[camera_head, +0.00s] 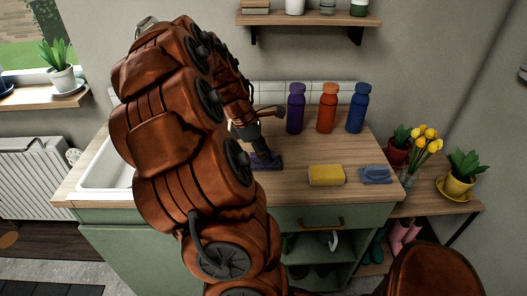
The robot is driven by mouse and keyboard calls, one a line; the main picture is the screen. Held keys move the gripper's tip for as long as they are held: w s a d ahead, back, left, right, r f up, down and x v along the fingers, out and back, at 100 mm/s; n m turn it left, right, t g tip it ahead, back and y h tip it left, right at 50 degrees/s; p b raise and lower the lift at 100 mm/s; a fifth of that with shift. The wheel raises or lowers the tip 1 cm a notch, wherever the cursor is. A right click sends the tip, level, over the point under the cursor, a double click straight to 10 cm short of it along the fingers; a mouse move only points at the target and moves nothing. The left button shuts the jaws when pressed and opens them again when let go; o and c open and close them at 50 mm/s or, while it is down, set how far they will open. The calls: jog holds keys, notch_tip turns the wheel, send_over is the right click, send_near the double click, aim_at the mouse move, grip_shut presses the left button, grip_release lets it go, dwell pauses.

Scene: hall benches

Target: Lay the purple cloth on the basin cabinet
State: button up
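The purple cloth (267,161) lies small and folded on the wooden top of the basin cabinet (295,190), in front of the purple bottle. My arm reaches across the view and covers the left middle of the cabinet. My gripper (262,150) points down right at the purple cloth and hides part of it. I cannot tell whether its fingers are closed on the cloth or only touching it. The white basin (107,165) is at the left of the cabinet top, partly hidden by my arm.
A purple bottle (296,108), an orange bottle (327,108) and a blue bottle (358,108) stand at the back. Potted plants (462,176) stand on a lower bench at right.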

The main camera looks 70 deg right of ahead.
jog(key=shift+o, duration=0.9)
jog(key=v, duration=1.2)
jog(key=shift+b, duration=0.35)
jog(key=shift+a+r, duration=0.1)
